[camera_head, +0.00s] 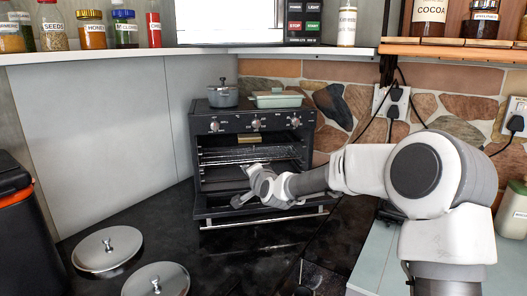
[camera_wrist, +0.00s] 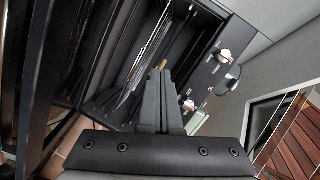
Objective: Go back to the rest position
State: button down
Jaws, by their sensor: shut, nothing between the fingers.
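My gripper (camera_head: 242,200) is in front of the black oven (camera_head: 255,125), above its lowered door (camera_head: 262,222). In the wrist view my gripper (camera_wrist: 162,75) shows as two dark grey fingers shut together with nothing between them. The open oven cavity with its wire racks (camera_wrist: 145,60) lies at the left of the fingers there, and the knobs (camera_wrist: 188,104) lie at the right. In the head view the arm reaches in from the right, and its wrist hides part of the oven opening. I cannot tell whether the fingers touch the door.
A grey pot (camera_head: 223,97) and a pale green dish (camera_head: 275,100) stand on the oven. Two metal lids (camera_head: 107,247) (camera_head: 157,281) lie on the dark counter at the lower left. Jars (camera_head: 92,30) line the shelf above. Plugs and cables (camera_head: 395,95) are on the stone wall.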

jog(key=s+d+r+n+g+h+p, duration=0.1)
jog(key=s+d, duration=0.5)
jog(key=s, duration=0.9)
jog(key=s+d+r+n+g+h+p, duration=0.2)
jog(key=s+d+n+g, duration=0.3)
jog(key=s, duration=1)
jog(key=s+d+r+n+g+h+p, duration=0.1)
jog(key=s+d, duration=0.6)
jog(key=s, duration=0.8)
jog(key=shift+s+d+r+n+g+h+p, duration=0.15)
jog(key=shift+s+d+n+g+h+p, duration=0.25)
jog(key=shift+n+g+h, duration=0.55)
jog(key=shift+w+a, duration=0.1)
